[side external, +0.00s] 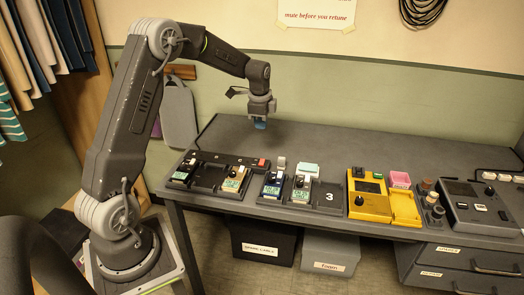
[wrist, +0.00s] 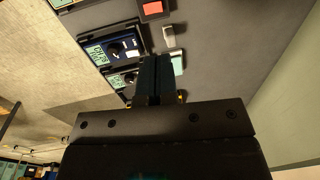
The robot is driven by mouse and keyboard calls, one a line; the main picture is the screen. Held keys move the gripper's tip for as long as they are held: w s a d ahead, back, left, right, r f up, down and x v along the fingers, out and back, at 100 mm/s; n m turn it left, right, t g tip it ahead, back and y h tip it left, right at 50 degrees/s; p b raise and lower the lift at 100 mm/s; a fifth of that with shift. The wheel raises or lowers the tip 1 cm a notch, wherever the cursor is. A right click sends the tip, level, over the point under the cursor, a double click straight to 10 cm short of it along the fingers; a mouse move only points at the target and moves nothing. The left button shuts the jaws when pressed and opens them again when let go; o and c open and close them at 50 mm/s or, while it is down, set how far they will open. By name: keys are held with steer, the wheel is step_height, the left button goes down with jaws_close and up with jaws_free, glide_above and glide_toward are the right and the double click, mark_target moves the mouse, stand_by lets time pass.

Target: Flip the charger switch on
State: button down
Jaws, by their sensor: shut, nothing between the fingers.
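A black charger bar (side external: 225,159) lies along the back of a dark dock at the left end of the desk. A red rocker switch (side external: 262,162) sits at its right end. The red switch also shows at the top edge of the wrist view (wrist: 153,8), partly cut off; its on or off position cannot be told. My gripper (side external: 260,125) points down above the desk, behind the switch and well clear of it. Its blue fingers (wrist: 157,62) are shut together with nothing between them.
Small packs with green labels stand in the dock and in a second tray marked 3 (side external: 330,197). A small grey upright piece (side external: 281,163) stands just right of the switch. A yellow device (side external: 369,199) and a grey console (side external: 475,205) are further right. The back of the desk is clear.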

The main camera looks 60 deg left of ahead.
mark_target(262, 162)
steer(key=f, duration=0.4)
steer(key=w+a+f, duration=0.1)
steer(key=f, duration=0.9)
steer(key=shift+w+a, duration=0.15)
steer(key=shift+w, duration=0.05)
steer(key=shift+f, duration=0.15)
steer(key=shift+s, duration=0.1)
steer(key=shift+s+d, duration=0.45)
steer(key=shift+d, duration=0.05)
steer(key=shift+r, duration=0.3)
step_height(262, 162, up, 14)
steer(key=s+d, duration=0.1)
steer(key=shift+s+d+f, duration=0.15)
steer(key=shift+d, duration=0.05)
